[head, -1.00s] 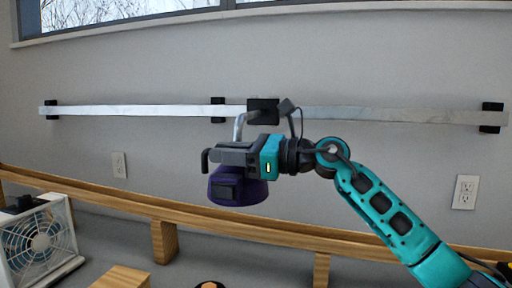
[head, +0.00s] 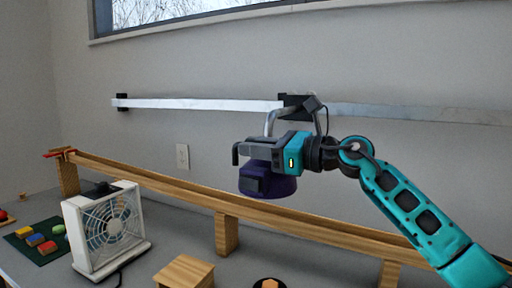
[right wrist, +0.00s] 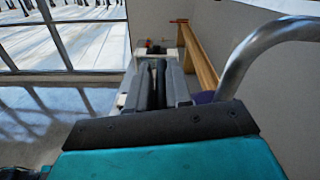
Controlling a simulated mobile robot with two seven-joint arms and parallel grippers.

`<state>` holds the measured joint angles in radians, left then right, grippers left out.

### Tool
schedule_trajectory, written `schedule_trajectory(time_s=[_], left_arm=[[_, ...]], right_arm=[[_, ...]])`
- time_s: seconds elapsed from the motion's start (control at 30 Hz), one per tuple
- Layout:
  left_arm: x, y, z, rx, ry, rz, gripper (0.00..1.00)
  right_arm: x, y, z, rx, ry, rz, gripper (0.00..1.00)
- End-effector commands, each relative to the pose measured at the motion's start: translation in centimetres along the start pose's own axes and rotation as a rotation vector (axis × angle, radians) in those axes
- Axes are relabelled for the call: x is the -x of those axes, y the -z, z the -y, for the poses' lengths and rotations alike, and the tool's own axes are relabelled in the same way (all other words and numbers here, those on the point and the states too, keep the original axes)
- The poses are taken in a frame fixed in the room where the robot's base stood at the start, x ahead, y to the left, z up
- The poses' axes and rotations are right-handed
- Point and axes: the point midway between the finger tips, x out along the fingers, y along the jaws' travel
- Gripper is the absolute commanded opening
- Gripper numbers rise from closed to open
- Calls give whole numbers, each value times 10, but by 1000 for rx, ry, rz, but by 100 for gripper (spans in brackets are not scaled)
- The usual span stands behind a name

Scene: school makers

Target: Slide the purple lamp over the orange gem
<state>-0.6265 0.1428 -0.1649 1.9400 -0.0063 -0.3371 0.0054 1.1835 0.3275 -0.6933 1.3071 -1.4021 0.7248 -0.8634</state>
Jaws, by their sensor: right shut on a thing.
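The purple lamp (head: 268,184) hangs from a bent metal arm on a black slider (head: 297,104) on the wall rail. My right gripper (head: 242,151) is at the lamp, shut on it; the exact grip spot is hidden. In the right wrist view my right gripper's fingers (right wrist: 157,84) are close together, and a sliver of purple lamp (right wrist: 203,97) shows beside them. The orange gem (head: 269,284) sits on a dark round base at the bottom edge of the head view, partly cut off. The lamp appears straight above it in the picture. My left gripper is not in view.
The silver rail (head: 200,104) runs along the wall, with a bracket (head: 122,102) at its left end. A sloping wooden track (head: 160,182) crosses below. A white fan (head: 106,228), a wooden block (head: 185,272) and a green mat (head: 38,240) with coloured blocks stand on the table.

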Motion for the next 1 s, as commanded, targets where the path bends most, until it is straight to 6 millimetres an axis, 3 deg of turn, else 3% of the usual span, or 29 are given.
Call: schedule_trajectory(time_s=[0.03, 0.07, 0.27, 0.5, 0.63, 1.0], left_arm=[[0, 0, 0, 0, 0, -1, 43], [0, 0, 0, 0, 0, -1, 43], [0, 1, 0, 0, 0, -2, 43], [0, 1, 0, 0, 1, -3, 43], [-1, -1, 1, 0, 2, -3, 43], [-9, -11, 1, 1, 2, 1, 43]], right_arm=[[3, -4, 6, 4, 16, 9, 0], [3, -4, 6, 4, 16, 9, 22], [2, -3, 4, 2, 10, 6, 40], [2, -1, 2, 1, 6, 3, 40], [13, 0, 2, 1, 7, 2, 40], [90, 2, 2, 1, 10, 1, 40]])
